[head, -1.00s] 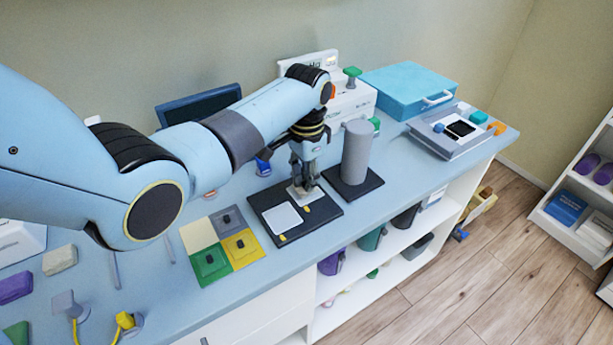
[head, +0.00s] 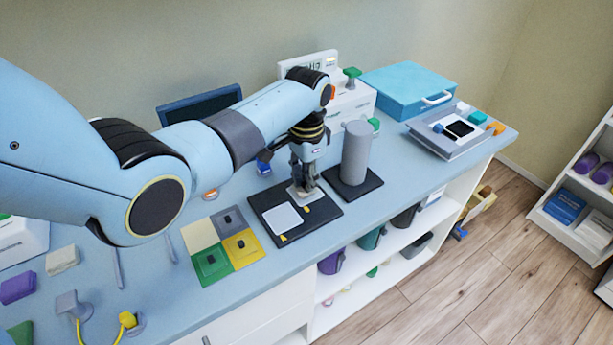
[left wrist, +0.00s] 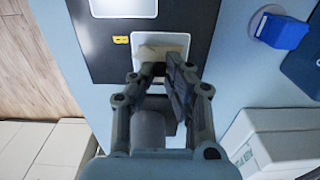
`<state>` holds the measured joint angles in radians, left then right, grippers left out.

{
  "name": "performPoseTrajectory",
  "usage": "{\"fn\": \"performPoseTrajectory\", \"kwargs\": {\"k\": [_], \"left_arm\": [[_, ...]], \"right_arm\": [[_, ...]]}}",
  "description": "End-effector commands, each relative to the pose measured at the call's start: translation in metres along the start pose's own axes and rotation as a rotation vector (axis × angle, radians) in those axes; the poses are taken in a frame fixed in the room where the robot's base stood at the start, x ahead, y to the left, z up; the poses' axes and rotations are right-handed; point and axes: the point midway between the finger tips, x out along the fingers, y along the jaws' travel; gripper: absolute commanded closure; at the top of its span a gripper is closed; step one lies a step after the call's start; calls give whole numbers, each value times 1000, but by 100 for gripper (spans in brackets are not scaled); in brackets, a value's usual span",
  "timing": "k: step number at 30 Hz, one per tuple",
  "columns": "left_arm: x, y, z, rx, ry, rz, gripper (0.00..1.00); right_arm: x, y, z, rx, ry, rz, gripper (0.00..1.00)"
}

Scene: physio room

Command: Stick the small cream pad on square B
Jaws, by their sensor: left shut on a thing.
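My left gripper (head: 304,188) is over the far square of a black board (head: 263,205) on the counter. In the left wrist view its fingers (left wrist: 160,68) are shut on the small cream pad (left wrist: 150,53). The pad lies over or on a white square (left wrist: 178,41); I cannot tell whether it touches. A small yellow tag (left wrist: 121,40) sits beside that square; its letter is too small to read surely. The other white square (head: 282,218) on the board is bare. The fingers hide part of the pad. My right gripper is not in view.
A grey cylinder on a black base (head: 356,152) stands close to the right of the board. A four-coloured panel (head: 241,247) lies to the left. A blue case (head: 408,88) and a white device (head: 350,102) stand behind. The counter's front edge is near the board.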

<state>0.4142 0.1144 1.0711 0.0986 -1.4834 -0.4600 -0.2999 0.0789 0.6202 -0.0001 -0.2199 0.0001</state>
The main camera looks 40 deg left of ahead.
Motion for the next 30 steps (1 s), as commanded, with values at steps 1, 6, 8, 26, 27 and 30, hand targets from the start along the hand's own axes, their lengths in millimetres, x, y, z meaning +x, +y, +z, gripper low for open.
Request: {"fn": "performPoseTrajectory", "kwargs": {"k": [1,6,8,26,27,30], "left_arm": [[-1,0,0,0,0,0,100],[0,0,0,0,1,0,100],[0,0,0,0,1,0,100],[4,0,0,0,1,0,100],[5,0,0,0,1,0,100],[6,0,0,0,1,0,100]], "right_arm": [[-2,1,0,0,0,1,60],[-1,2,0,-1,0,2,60],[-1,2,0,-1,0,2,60],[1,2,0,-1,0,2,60],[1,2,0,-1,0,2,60],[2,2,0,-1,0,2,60]]}}
